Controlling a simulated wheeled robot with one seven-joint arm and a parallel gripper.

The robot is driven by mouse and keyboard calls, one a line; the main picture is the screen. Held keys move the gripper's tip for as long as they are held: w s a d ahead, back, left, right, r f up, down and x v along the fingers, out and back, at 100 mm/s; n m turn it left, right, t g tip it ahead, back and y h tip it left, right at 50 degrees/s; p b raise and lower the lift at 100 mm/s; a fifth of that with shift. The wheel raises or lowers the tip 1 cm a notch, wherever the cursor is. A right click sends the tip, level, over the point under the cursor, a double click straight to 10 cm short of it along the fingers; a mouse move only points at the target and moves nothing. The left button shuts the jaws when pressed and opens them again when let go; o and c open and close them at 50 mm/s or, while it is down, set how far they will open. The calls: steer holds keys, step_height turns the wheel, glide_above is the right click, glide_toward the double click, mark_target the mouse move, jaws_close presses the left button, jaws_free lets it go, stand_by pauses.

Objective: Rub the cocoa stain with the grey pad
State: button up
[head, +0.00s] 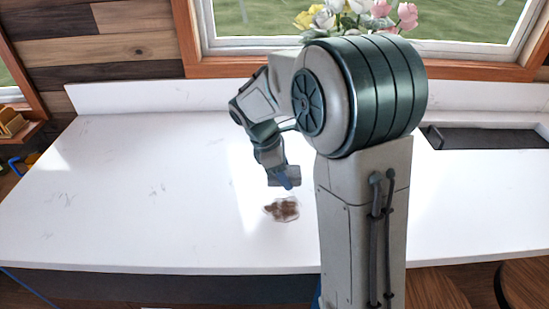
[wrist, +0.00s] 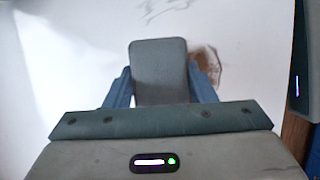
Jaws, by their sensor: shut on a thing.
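The cocoa stain (head: 282,209) is a brown patch on the white counter, near its front edge. It also shows in the wrist view (wrist: 207,60), partly hidden behind my right finger and the pad. The grey pad (wrist: 160,70) is a rounded rectangle held between the two blue fingers of my gripper (wrist: 161,88), which is shut on it. In the head view my gripper (head: 286,180) is just behind the stain. In the wrist view the pad is just left of the stain. I cannot tell whether the pad touches the counter.
The white counter (head: 130,190) is broad and clear to the left. A dark sink (head: 490,139) lies at the right. Flowers (head: 350,15) stand by the window at the back. A stool (head: 525,285) stands at the front right.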

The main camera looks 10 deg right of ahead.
steer(key=shift+r+p, duration=0.7)
steer(key=shift+r, duration=0.5)
steer(key=shift+a, duration=0.15)
